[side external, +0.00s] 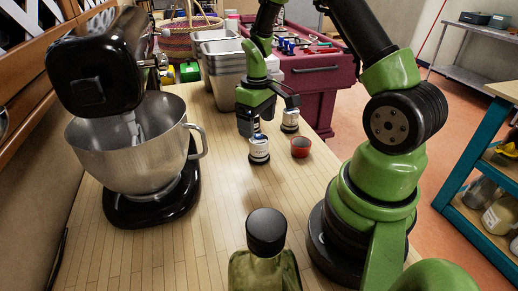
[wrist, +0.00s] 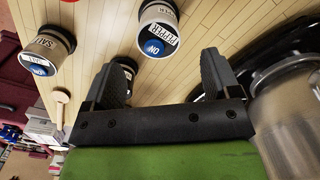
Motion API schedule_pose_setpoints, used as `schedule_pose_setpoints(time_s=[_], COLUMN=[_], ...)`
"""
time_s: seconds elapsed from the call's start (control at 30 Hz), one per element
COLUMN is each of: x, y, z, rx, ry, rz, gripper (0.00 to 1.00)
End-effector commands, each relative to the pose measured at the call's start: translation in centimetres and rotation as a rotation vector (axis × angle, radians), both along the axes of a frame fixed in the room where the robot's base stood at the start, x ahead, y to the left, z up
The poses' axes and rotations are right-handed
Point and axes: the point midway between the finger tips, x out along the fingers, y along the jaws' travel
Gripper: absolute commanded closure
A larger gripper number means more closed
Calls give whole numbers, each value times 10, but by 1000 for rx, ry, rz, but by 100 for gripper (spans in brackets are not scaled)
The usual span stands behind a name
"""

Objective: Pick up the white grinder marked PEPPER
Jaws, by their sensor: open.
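The grinder marked PEPPER (wrist: 158,32) stands near the top middle of the wrist view, pale-bodied with a dark base and a blue button on top. In the side view the nearer grinder (side external: 259,150) appears to be this one, upright on the wooden counter. A similar grinder marked SALT (wrist: 45,48) stands to its left in the wrist view, and appears as the farther grinder (side external: 290,121) in the side view. My gripper (wrist: 168,78) is open and empty, with the PEPPER grinder ahead of its fingertips, not between them. In the side view my gripper (side external: 268,112) hangs just behind that grinder.
A small red bowl (side external: 300,147) sits right of the nearer grinder. A black stand mixer (side external: 100,75) with a steel bowl (side external: 125,150) stands left. Metal containers (side external: 222,70) stand behind my gripper. A dark-capped bottle (side external: 266,235) is in front; counter between is clear.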

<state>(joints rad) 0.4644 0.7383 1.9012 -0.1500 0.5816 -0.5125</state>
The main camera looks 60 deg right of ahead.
Motion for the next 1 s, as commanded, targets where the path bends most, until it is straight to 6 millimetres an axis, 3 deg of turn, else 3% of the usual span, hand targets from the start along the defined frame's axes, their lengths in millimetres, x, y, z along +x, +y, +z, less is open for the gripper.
schedule_pose_setpoints(time_s=[0.1, 0.33, 0.6, 0.9, 0.93, 1.0], x=[-1, -2, -5, -5, -5, -5], y=[1, 1, 0, 0, 0, 0], z=[-20, -39, -78, -84, -84, -84], rx=[2, 2, 2, 1, 1, 1], ry=[5, 3, 2, -1, -1, -1], rz=[-2, -3, -3, -3, -3, -3], gripper=[18, 18, 18, 18, 20, 36])
